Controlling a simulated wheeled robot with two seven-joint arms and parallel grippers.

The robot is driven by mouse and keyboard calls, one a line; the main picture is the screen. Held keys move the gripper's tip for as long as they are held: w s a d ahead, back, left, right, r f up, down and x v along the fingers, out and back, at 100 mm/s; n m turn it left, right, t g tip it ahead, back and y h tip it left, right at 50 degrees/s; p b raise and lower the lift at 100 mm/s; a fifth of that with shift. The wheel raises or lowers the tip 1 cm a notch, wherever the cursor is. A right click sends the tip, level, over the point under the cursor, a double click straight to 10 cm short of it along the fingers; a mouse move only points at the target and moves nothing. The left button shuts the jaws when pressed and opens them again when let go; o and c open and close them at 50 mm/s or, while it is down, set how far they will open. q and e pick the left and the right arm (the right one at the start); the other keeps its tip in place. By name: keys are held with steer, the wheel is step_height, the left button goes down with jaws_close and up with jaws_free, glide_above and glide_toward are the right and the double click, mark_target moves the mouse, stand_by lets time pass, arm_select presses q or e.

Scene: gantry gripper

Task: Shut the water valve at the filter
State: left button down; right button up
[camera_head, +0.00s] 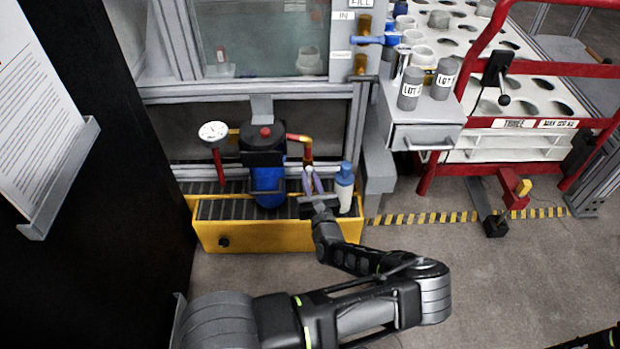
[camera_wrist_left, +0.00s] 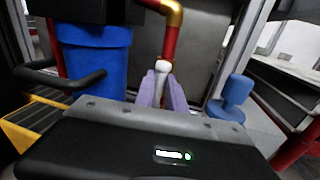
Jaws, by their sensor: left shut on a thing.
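The filter (camera_head: 267,184) is a blue canister with a dark head and a red cap, standing on a yellow grated tray; its blue body also shows in the left wrist view (camera_wrist_left: 95,60). A red pipe with brass elbows (camera_head: 306,150) comes down beside it, and it also shows in the left wrist view (camera_wrist_left: 171,42). My left gripper (camera_head: 312,182) is at the lower end of this pipe. In the left wrist view its purple fingers (camera_wrist_left: 163,92) are shut on a pale, whitish handle (camera_wrist_left: 162,67) in front of the pipe. My right gripper is not in view.
A white bottle with a blue top (camera_head: 344,186) stands close to the right of my left gripper. A pressure gauge (camera_head: 213,132) on a red stem is at the left. The yellow tray (camera_head: 262,237) runs below.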

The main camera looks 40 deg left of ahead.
arm_select(q)
steer(key=shift+f+m, duration=0.1)
steer(key=shift+m, duration=0.4)
steer(key=m, duration=0.2)
steer(key=shift+d+f+m+t, duration=0.1)
steer(key=shift+m+t, duration=0.2)
steer(key=m+t, duration=0.1)
steer(key=m, duration=0.4)
steer(key=m+t+b, duration=0.1)
steer(key=m, duration=0.4)
steer(key=f+m+t+h+b, duration=0.1)
steer(key=m, duration=0.4)
steer(key=shift+w+d+f+m+t, duration=0.1)
steer(key=shift+w+m+t, duration=0.05)
steer(key=shift+m+t, duration=0.2)
steer(key=c, duration=1.4)
jaws_free()
